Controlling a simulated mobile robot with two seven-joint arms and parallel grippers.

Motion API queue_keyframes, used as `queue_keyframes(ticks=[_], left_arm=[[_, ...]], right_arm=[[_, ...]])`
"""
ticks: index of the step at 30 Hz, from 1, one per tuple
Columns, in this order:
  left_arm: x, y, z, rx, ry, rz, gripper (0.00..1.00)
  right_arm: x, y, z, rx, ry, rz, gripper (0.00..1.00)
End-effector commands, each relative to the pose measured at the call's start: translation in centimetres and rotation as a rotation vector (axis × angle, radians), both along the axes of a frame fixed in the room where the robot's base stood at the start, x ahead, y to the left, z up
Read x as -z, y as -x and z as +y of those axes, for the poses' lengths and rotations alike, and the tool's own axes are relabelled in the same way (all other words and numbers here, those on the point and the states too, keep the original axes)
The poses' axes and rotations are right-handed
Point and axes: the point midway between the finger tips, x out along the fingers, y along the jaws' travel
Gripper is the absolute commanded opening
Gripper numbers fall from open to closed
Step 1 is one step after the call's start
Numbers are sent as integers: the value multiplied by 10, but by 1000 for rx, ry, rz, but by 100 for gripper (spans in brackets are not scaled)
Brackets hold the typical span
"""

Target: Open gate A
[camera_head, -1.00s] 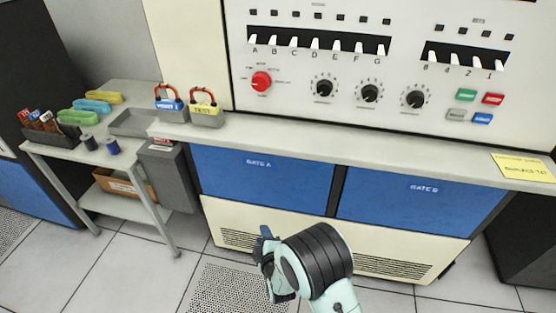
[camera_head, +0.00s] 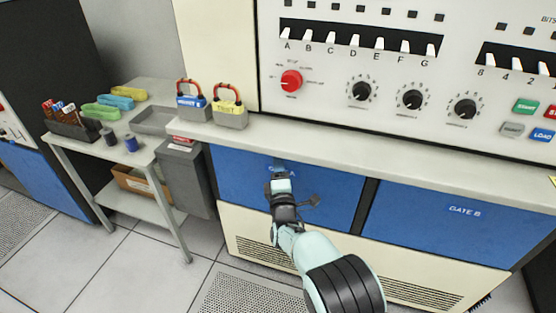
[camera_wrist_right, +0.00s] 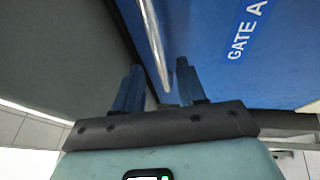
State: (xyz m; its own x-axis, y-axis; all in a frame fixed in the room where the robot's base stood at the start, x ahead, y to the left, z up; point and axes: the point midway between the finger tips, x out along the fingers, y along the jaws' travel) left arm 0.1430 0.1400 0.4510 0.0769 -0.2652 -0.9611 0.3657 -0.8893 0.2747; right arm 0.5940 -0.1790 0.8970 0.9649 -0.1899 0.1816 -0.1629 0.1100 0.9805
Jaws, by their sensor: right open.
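Gate A is a blue panel (camera_head: 335,195) under the console's ledge, left of gate B. It looks closed. My right gripper (camera_head: 278,166) is in front of its upper part and covers most of its label. In the right wrist view, the blue panel (camera_wrist_right: 245,75) with "GATE A" fills the right side. A thin shiny metal strip (camera_wrist_right: 153,42), a handle or edge, runs down to between the two blue fingers of my right gripper (camera_wrist_right: 158,75). The fingers are open and apart. I cannot tell whether they touch the strip. My left gripper is out of view.
Gate B (camera_head: 450,225) is the blue panel to the right. The grey ledge (camera_head: 330,153) juts out above both gates. A grey bin (camera_head: 187,180) and a side table (camera_head: 75,140) stand at left. Padlocks sit on holders on the ledge. The floor in front is clear.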

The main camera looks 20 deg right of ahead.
Motion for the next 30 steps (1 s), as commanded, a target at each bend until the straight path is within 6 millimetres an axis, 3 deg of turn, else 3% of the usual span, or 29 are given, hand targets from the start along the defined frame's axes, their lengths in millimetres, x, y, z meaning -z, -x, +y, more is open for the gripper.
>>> queue_keyframes(ticks=[7, 19, 23, 30], left_arm=[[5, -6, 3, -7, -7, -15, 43], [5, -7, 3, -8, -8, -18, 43], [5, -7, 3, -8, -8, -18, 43], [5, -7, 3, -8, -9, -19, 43]], right_arm=[[-4, -25, -6, 1, 0, 0, 40], [-5, -30, -6, 0, -1, 2, 40], [-5, -30, -6, 0, 0, 2, 0], [-5, -30, -6, 0, 0, 0, 0]])
